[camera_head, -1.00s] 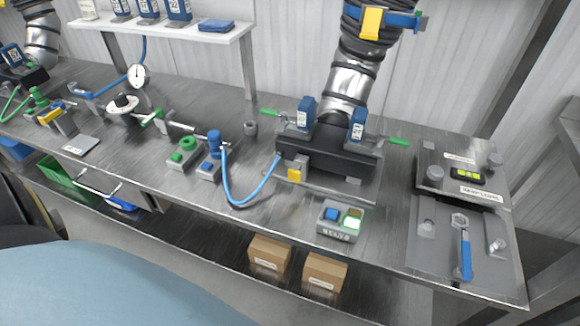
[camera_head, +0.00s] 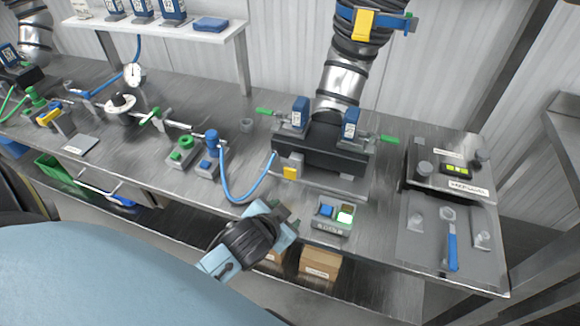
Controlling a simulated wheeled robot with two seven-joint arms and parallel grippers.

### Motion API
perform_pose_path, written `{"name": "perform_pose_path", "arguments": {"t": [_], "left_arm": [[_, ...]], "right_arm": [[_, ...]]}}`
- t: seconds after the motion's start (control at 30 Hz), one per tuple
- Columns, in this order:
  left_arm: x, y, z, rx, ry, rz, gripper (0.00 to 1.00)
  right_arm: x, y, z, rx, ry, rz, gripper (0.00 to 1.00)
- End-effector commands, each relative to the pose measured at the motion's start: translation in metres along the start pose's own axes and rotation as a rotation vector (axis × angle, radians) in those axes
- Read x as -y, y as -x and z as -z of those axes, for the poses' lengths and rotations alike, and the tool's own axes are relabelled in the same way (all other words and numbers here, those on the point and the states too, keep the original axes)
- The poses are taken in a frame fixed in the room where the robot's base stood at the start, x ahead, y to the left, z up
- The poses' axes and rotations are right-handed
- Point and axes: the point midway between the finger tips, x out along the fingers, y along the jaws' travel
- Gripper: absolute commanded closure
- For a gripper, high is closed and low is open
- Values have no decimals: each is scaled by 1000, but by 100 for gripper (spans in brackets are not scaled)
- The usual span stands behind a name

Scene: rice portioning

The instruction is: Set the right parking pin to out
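A pin with a green handle (camera_head: 390,140) sticks out from the right side of the black block (camera_head: 338,151); I take it for the right parking pin. A matching green handle (camera_head: 263,111) sticks out on the left side. How far either pin is in or out is hard to tell. One of my arms, light blue with a black joint, reaches up from below at the table's front edge, apart from both handles. It seems to be my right arm. My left gripper is not in view.
A button box (camera_head: 331,228) with a blue button and a lit green button stands in front of the block. A blue hose (camera_head: 236,199) loops left of it. A grey plate with a blue-handled wrench (camera_head: 452,250) lies right. Cardboard boxes (camera_head: 320,264) sit on the lower shelf.

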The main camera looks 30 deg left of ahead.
Motion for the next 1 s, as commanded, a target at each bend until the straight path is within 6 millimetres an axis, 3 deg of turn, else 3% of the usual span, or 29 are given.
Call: {"name": "perform_pose_path", "arguments": {"t": [0.13, 0.27, 0.3, 0.4, 0.5, 0.63, 0.8, 0.9, 1.0], "left_arm": [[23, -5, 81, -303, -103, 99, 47], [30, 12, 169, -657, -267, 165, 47], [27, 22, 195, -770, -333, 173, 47], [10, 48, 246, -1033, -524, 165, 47], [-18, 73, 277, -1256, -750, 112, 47], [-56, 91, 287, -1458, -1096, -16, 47], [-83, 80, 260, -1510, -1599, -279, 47], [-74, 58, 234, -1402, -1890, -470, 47], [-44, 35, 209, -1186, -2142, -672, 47]], "right_arm": [[0, 1, 0, 1, 0, 0, 40], [0, 2, 0, 1, 0, 0, 40], [0, 2, 0, 2, 0, 0, 40], [0, 3, 0, 2, 0, 0, 40], [0, 4, 0, 2, 0, 0, 40], [0, 5, 0, 2, 0, 0, 40], [0, 6, 0, 1, -1, 0, 40], [0, 7, 0, 1, -1, 0, 40], [0, 8, 1, 1, -1, 0, 40]]}}
